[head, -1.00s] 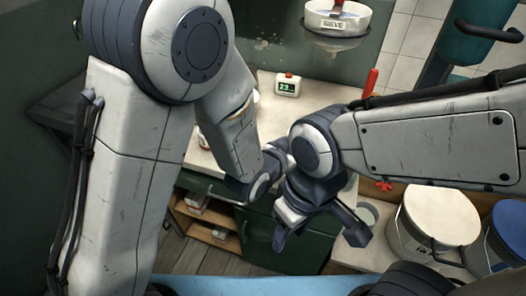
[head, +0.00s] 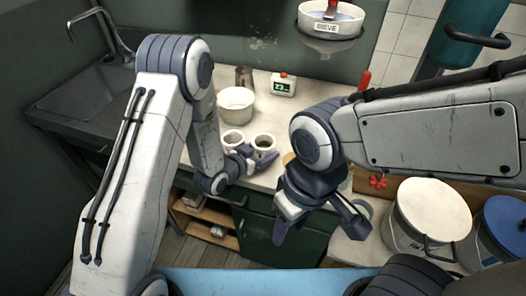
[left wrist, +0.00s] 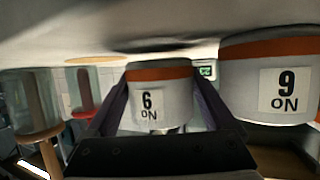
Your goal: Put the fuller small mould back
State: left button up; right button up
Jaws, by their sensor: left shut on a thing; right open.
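Two small white moulds stand side by side on the counter (head: 322,93) in the head view. The left one (head: 233,141) looks pale inside; the right one (head: 264,142) looks brown inside. My left gripper (head: 256,158) is shut on the right mould, with one finger on each side. In the left wrist view, which is upside down, the held mould (left wrist: 160,90) has an orange band and reads NO 9. The free mould (left wrist: 262,85) reads NO 6. I cannot tell surely whether the held mould touches the counter. My right gripper (head: 318,226) is open and empty in front of the counter.
Behind the moulds are a white bowl (head: 237,105), a metal beaker (head: 244,77) and a timer (head: 283,85). A sink (head: 85,95) is at the left. Two lidded buckets (head: 432,210) (head: 508,222) stand at the right.

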pick_arm(q)
jog(key=shift+f, duration=0.5)
jog(key=shift+f, duration=0.25)
jog(key=o, duration=1.5)
jog(key=shift+r, duration=0.1)
jog(key=shift+r, duration=0.1)
